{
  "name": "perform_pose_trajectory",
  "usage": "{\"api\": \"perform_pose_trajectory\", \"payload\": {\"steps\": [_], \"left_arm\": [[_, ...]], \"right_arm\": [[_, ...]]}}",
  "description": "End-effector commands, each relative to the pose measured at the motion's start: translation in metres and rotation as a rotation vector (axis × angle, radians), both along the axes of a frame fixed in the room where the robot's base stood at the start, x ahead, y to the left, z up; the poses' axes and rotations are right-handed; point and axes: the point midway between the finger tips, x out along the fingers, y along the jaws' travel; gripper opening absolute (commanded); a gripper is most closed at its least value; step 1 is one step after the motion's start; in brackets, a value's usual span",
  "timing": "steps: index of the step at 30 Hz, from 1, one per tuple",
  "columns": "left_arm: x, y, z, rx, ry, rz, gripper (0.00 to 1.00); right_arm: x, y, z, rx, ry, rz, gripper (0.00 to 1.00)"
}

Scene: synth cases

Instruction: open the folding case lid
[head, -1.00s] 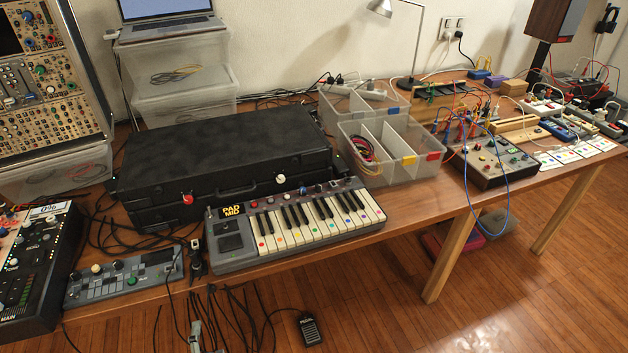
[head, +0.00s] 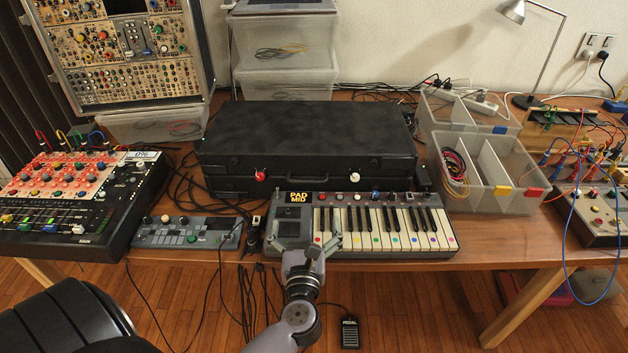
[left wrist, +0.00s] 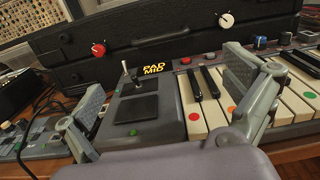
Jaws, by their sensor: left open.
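The black folding case (head: 305,145) lies flat on the table with its lid shut. A red knob (head: 260,176) and a white knob (head: 355,177) sit on its front face; the left wrist view also shows the red knob (left wrist: 98,50) and the white knob (left wrist: 226,20). My left gripper (head: 306,240) is open and empty over the left front part of the keyboard, in front of the case and apart from it. In the left wrist view its fingers (left wrist: 165,115) stand wide apart with the keyboard between and beyond them. My right gripper is not in view.
The keyboard (head: 290,228) lies directly in front of the case. A small grey controller (head: 185,232) and a mixer (head: 85,200) are at left, with loose black cables between. A clear divided bin (head: 490,175) stands right of the case. Clear stacked boxes (head: 285,45) stand behind.

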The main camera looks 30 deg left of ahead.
Motion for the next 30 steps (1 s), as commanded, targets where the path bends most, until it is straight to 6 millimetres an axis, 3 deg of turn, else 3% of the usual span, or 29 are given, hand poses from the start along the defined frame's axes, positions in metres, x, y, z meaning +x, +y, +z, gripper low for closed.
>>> {"api": "perform_pose_trajectory", "payload": {"steps": [12,18,24,30], "left_arm": [[0.079,0.049,0.001,0.007,-0.002,0.0,1.0],[0.109,0.067,-0.001,0.006,-0.001,0.0,1.0],[0.125,0.076,0.0,0.004,0.0,-0.001,1.0],[0.127,0.078,0.0,0.004,0.001,-0.001,1.0]], "right_arm": [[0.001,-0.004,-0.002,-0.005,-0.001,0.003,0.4],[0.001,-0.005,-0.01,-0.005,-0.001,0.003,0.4],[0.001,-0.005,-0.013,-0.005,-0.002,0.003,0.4],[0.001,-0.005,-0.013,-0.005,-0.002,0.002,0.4]]}}
